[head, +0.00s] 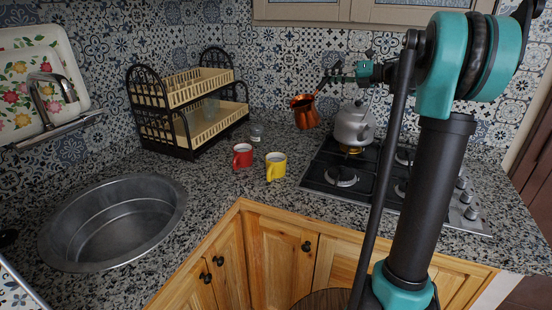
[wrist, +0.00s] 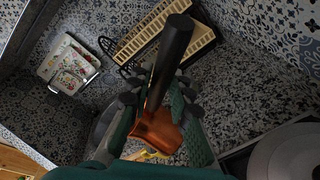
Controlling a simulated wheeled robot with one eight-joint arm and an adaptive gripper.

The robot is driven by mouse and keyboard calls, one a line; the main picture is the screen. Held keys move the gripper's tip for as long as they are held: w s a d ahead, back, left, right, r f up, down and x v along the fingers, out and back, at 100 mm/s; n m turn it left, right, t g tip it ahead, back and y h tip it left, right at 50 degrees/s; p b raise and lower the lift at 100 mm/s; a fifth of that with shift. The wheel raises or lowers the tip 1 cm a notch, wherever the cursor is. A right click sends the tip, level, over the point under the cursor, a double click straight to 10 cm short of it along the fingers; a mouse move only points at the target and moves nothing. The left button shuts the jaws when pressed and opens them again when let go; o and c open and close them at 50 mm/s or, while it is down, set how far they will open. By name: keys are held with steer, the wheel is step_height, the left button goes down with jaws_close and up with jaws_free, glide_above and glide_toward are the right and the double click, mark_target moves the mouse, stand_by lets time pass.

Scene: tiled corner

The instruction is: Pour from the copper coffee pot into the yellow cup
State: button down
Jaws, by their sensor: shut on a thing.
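The copper coffee pot (head: 305,112) is at the back of the counter, behind and right of the yellow cup, apart from it and seemingly off the counter. My gripper (head: 334,76) is shut on its long handle, which slants up to the right. In the wrist view the dark handle (wrist: 172,58) runs between the fingers of my gripper (wrist: 160,95), with the copper body below. The yellow cup (head: 276,167) stands upright on the counter near its front edge. In the wrist view only a sliver of yellow shows below the pot. The pot's contents are not visible.
A red mug (head: 242,156) stands left of the yellow cup, with a small glass (head: 256,132) behind. A grey kettle (head: 354,124) sits on the stove (head: 342,178) to the right. A dish rack (head: 190,118) and a round sink (head: 113,222) are at left.

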steer(key=w+d+r+m+y, duration=0.2)
steer(key=w+d+r, duration=0.4)
steer(key=r, duration=0.5)
steer(key=shift+w+d+r+m, duration=0.15)
steer(key=shift+d+r+m, duration=0.15)
steer(key=shift+d+m, duration=0.4)
